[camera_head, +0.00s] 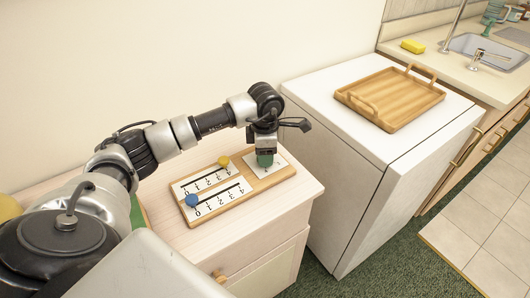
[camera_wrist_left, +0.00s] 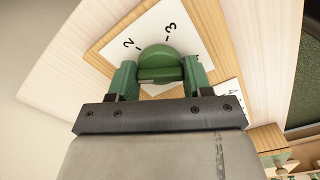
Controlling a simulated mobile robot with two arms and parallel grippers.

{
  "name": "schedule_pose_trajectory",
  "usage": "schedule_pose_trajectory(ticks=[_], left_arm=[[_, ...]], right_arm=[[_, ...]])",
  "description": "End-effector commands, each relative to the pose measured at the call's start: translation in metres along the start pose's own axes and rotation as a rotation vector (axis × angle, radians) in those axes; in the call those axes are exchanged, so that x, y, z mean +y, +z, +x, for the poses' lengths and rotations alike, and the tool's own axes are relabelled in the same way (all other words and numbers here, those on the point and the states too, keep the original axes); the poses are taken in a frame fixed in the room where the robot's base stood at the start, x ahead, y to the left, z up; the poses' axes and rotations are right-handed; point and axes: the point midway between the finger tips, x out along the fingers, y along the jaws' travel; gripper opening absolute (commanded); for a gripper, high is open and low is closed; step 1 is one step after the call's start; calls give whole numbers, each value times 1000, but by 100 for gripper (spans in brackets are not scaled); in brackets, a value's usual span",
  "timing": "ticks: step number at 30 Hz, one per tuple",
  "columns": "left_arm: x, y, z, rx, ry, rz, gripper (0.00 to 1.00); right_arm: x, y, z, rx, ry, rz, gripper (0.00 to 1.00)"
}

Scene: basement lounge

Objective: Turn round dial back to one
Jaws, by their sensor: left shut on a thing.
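The round green dial (camera_wrist_left: 160,58) sits on a white card marked with numbers; 2 and 3 show beside it in the left wrist view. The card is at the right end of a wooden board (camera_head: 262,186) on the pale cabinet. My left gripper (camera_head: 265,151) points down over the dial and is shut on its raised grip, one finger at each side, as the left wrist view (camera_wrist_left: 160,78) shows. The number 1 is hidden there, and I cannot tell which number the dial points to. My right gripper is out of view.
The board also has two numbered scales with a yellow knob (camera_head: 223,160) and a blue knob (camera_head: 192,200), left of the dial. A white appliance (camera_head: 330,140) with a wooden tray (camera_head: 385,95) stands to the right, beyond a narrow gap. A wall is behind.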

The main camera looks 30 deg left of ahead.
Motion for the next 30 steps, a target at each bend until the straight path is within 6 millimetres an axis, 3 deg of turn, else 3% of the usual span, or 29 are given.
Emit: schedule_pose_trajectory(ticks=[15,30], left_arm=[[0,0,0,0,1,-408,26],[0,0,0,0,1,-536,26]], right_arm=[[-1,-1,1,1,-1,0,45],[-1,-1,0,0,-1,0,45]])
